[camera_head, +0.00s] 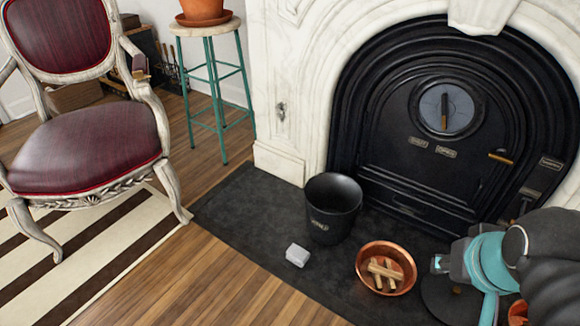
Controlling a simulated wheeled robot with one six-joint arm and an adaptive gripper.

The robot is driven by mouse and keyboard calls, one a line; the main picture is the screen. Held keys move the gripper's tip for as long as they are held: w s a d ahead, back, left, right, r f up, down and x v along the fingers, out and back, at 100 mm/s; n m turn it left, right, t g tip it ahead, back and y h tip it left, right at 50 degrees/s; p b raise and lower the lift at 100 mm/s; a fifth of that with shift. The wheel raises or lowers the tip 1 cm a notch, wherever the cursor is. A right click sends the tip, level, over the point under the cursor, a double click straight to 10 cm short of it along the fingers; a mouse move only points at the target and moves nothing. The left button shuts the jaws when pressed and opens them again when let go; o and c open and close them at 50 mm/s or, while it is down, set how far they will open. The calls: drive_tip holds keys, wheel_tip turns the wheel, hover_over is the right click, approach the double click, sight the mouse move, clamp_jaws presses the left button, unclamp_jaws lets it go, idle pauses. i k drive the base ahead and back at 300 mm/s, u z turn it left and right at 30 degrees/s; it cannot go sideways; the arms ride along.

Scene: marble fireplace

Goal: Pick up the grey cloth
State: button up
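A small light grey folded piece, which looks like the grey cloth (297,255), lies on the dark hearth slab near its front edge. It is in front of the black bucket and left of the copper bowl, apart from both. My gripper (440,263) is at the lower right, to the right of the copper bowl and well away from the cloth. Its fingers are small and seen from an angle, so I cannot tell whether they are open or shut. I see nothing held in it.
A black bucket (333,208) and a copper bowl (363,257) with several wood sticks stand on the hearth slab (240,209). The black fireplace door (440,160) is behind. A red chair (85,150) and a teal stool (216,90) are left. The wooden floor (190,280) in front is clear.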

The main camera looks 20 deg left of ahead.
sight(296, 255)
drive_tip(key=u, duration=2.15)
drive_tip(key=i, duration=0.5)
drive_tip(key=z, duration=1)
